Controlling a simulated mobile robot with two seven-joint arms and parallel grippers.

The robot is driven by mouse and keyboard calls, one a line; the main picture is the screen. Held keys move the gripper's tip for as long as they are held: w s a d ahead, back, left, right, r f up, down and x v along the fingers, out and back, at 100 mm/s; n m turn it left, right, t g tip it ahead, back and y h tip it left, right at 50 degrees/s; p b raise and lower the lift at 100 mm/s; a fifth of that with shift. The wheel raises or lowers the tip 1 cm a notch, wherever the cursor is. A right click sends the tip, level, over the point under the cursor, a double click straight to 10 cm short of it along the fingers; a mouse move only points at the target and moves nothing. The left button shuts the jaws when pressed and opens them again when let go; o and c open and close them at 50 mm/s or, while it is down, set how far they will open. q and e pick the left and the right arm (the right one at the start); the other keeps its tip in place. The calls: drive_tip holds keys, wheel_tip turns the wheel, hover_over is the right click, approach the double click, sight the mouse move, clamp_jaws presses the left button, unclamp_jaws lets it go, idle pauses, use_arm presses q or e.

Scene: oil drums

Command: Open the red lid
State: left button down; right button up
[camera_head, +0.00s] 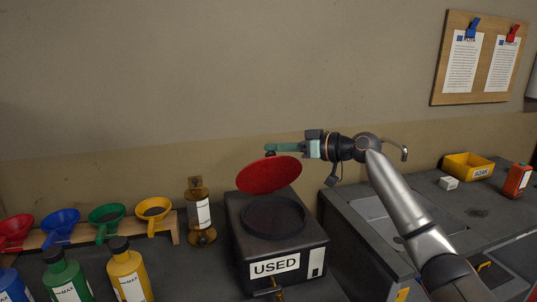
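The red lid (268,175) is a round disc. It stands tilted up at the back left of a dark square drum (270,240) labelled "USED", whose round black opening (274,217) shows uncovered. My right gripper (272,149) reaches in from the right, with its greenish fingers lying level just above and at the lid's upper edge. A small dark part shows between the lid's top and the fingertips. I cannot tell whether the fingers touch or hold the lid, nor the gap between them. My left gripper is not in view.
An amber bottle (201,215) stands close left of the drum. Beyond it are coloured funnels (106,215) on a wooden rack and several coloured bottles (128,276). A sink counter (375,215) with a tap lies to the right, with a yellow "SOAK" bin (467,166).

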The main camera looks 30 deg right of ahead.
drive_tip(key=shift+o, duration=0.7)
drive_tip(key=shift+f, duration=0.45)
drive_tip(key=shift+o, duration=0.7)
drive_tip(key=shift+s+d+r, duration=0.1)
drive_tip(key=shift+s+d, duration=0.05)
drive_tip(key=shift+s, duration=0.05)
drive_tip(key=shift+o, duration=0.9)
drive_tip(key=shift+s, duration=0.15)
drive_tip(key=shift+o, duration=0.7)
drive_tip(key=o, duration=0.3)
use_arm(q)
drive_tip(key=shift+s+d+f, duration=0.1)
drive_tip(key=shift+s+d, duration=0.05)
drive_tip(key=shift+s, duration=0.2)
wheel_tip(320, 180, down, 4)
drive_tip(key=b, duration=0.4)
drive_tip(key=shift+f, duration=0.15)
use_arm(e)
drive_tip(key=v, duration=1.2)
drive_tip(key=shift+r, duration=0.2)
